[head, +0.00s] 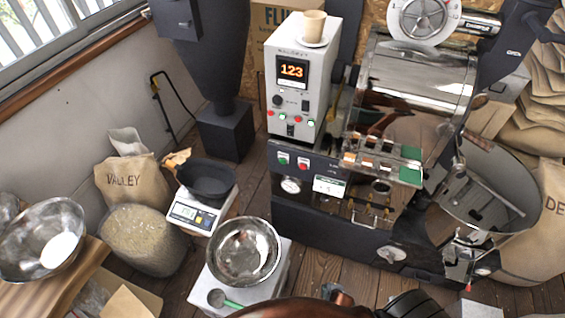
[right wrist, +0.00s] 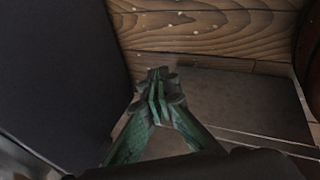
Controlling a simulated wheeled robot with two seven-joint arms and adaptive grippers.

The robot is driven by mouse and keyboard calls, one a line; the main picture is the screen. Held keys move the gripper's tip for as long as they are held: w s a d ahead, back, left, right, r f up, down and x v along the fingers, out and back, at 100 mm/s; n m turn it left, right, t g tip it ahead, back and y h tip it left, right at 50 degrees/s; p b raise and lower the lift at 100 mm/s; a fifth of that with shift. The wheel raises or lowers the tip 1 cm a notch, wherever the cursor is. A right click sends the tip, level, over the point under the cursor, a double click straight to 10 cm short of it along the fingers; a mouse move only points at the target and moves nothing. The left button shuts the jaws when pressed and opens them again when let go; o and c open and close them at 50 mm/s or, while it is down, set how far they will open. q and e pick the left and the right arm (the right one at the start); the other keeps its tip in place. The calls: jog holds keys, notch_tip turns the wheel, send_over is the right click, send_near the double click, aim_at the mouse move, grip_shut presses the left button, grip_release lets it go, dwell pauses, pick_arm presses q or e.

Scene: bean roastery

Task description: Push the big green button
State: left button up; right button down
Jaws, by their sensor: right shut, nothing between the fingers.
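A green button (head: 283,159) sits on the dark front panel of the roasting machine (head: 330,225), left of a red button (head: 303,163). A smaller green button (head: 311,121) is on the white control box (head: 300,75) above. My right gripper (right wrist: 158,90) shows in the right wrist view, its greenish fingers together and empty, with a dark surface to its left and wooden planks beyond. The green button is not visible in that view. In the head view copper and black parts of my arm fill the bottom edge; fingertips cannot be made out there. My left gripper is not visible.
A paper cup (head: 313,24) stands on the control box. A metal bowl (head: 244,251) and a scale (head: 197,213) stand left of the machine. A round cooling drum (head: 490,185) is at right. A glossy tray (head: 383,158) juts out beside the buttons.

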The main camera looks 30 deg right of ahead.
aim_at(283, 161)
jog(key=w+a+r+n+t, duration=0.1)
jog(key=w+r+n+t, duration=0.55)
jog(key=w+r, duration=1.4)
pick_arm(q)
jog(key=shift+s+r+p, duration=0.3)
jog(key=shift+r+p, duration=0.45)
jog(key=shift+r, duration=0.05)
pick_arm(e)
jog(key=w+a+r+n+t, duration=0.2)
jog(key=w+r+n, duration=0.3)
jog(key=r, duration=0.8)
jog(key=w+a+r+n+t, duration=0.2)
jog(key=w+a+r+n, duration=0.3)
jog(key=w+r, duration=0.4)
notch_tip(283, 161, up, 4)
jog(key=shift+w+f+n+t+y, duration=0.1)
jog(key=shift+w+n+t+y, duration=0.25)
jog(key=shift+n, duration=0.2)
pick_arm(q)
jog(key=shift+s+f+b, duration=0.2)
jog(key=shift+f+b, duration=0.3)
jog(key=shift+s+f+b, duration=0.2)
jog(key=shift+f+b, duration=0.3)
pick_arm(e)
jog(key=w+d, duration=0.6)
jog(key=shift+d, duration=0.2)
jog(key=shift+d, duration=0.1)
